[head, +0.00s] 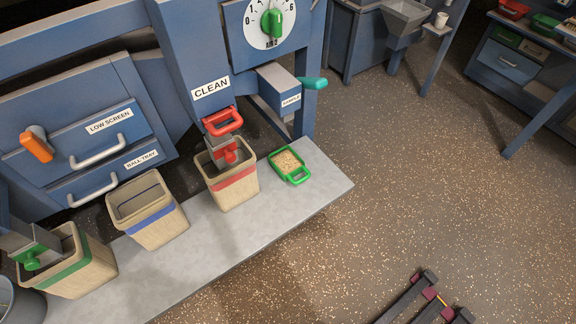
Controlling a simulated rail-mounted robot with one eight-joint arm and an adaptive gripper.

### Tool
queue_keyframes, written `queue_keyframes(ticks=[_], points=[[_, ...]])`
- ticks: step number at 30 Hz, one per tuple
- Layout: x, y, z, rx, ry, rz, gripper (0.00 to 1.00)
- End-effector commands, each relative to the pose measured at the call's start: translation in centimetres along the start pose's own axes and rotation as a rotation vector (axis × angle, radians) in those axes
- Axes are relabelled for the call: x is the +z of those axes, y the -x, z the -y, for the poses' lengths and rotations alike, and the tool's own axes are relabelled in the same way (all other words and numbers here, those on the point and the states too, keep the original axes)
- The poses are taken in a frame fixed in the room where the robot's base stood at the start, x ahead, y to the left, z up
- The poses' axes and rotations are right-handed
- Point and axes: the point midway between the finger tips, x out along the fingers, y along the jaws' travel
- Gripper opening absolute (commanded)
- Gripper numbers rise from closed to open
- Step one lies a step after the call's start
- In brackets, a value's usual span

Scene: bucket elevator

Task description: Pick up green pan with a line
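A green pan (302,177) with a short handle lies on the grey slab, right of the red-striped bucket. It holds tan grain (286,162), and I cannot make out a line on it. A second green pan (545,22) sits on the bench at the top right, partly cut off by the frame edge. Dark parts with magenta pads, which look like my gripper (440,298), show at the bottom edge. They are over the floor, well apart from the pan on the slab. Their lower part is cut off, and I cannot tell whether the fingers are open.
Three tan buckets with red (235,186), blue (152,219) and green (70,266) stripes stand left of the near pan. The blue machine (185,50) with the CLEAN label and a teal handle (312,83) rises behind it. Speckled floor (400,190) to the right is clear.

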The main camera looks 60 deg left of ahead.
Motion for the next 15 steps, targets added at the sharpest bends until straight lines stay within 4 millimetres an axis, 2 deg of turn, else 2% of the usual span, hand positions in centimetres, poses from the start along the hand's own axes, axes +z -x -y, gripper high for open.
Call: queue_keyframes(ticks=[2,15], points=[[0.0,0.0,0.0,0.0,0.0,0.0,0.0],[0.0,0.0,0.0,0.0,0.0,0.0,0.59]])
